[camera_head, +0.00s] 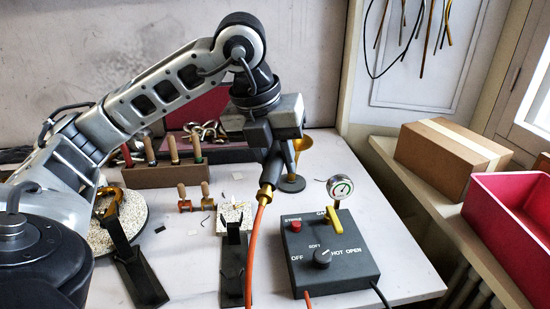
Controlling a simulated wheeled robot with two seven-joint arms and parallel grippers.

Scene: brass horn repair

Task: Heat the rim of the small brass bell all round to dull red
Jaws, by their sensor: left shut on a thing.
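My left gripper (274,145) points down above the middle of the bench, shut on a dark torch handle. The handle's lower end has a brass fitting (265,193), from which an orange hose (256,240) hangs. I see no flame. A flared brass piece (303,144), perhaps the small bell, shows just right of the gripper, above a dark round base (291,184). The gripper partly hides it, and I see no red glow. Another brass piece (108,203) lies on a round pan of pale granules (128,220), partly behind my left arm. My right gripper is out of view.
A control box (330,256) with a knob, red button, yellow lever and gauge (340,188) stands front right. Two dark stands (140,273) (233,265) are at the front. A wooden tool rack (165,175) is behind. A cardboard box (450,158) and pink bin (510,215) sit right.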

